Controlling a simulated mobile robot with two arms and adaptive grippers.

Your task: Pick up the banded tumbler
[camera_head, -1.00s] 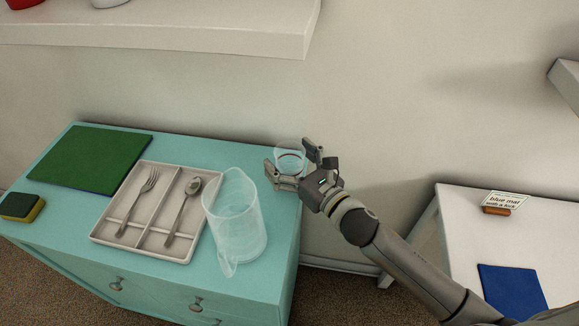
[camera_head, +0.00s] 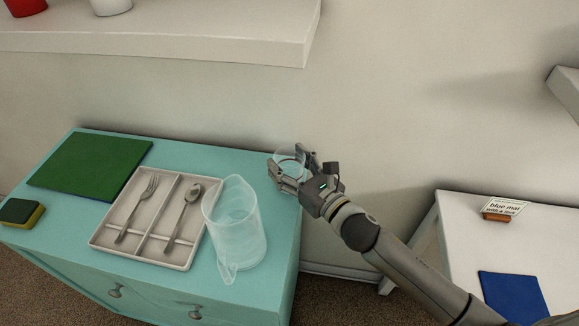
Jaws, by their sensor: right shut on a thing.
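The tumbler (camera_head: 289,159) is a small clear glass at the back right corner of the turquoise cabinet. My right gripper (camera_head: 290,167) is shut on it, with a finger on either side of the glass. Its band is hard to make out now behind the fingers. I cannot tell whether the glass touches the cabinet top. My left gripper is not in view.
A clear pitcher (camera_head: 239,232) stands close, left of and in front of the gripper. A cutlery tray (camera_head: 97,238) holds a fork (camera_head: 137,207) and a spoon (camera_head: 183,215). A green mat (camera_head: 90,163) and a sponge (camera_head: 20,212) lie left. A white shelf (camera_head: 160,38) overhangs behind. A white table (camera_head: 470,235) bears a blue mat (camera_head: 513,297).

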